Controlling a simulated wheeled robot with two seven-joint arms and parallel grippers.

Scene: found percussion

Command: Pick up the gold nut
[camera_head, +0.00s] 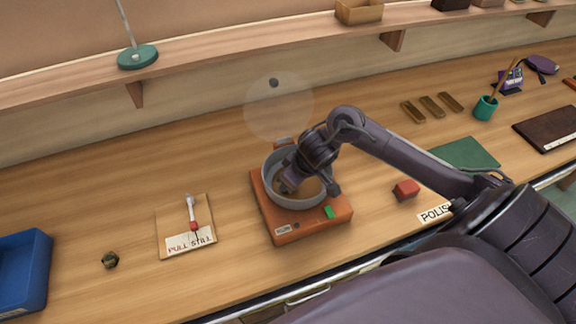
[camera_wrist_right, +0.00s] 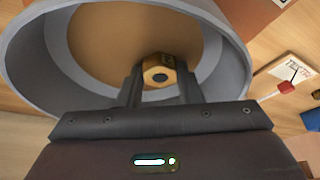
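The gold nut (camera_wrist_right: 158,74) is a hexagon with a dark hole, in the right wrist view. It is inside the round grey pan (camera_head: 268,176), over its tan floor; I cannot tell if it touches the floor. My right gripper (camera_wrist_right: 159,80) reaches down into the pan, with one finger on each side of the nut. The fingers appear closed against its sides. In the head view my right wrist hides the nut. The pan sits on an orange base (camera_head: 283,236) with a green button. My left gripper is not in view.
A small dark faceted piece (camera_head: 110,260) lies left, near a blue bin (camera_head: 22,272). A board (camera_head: 172,228) with a red-tipped lever stands left of the base. A red block (camera_head: 406,189) lies right. A shelf (camera_head: 205,50) runs along the back.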

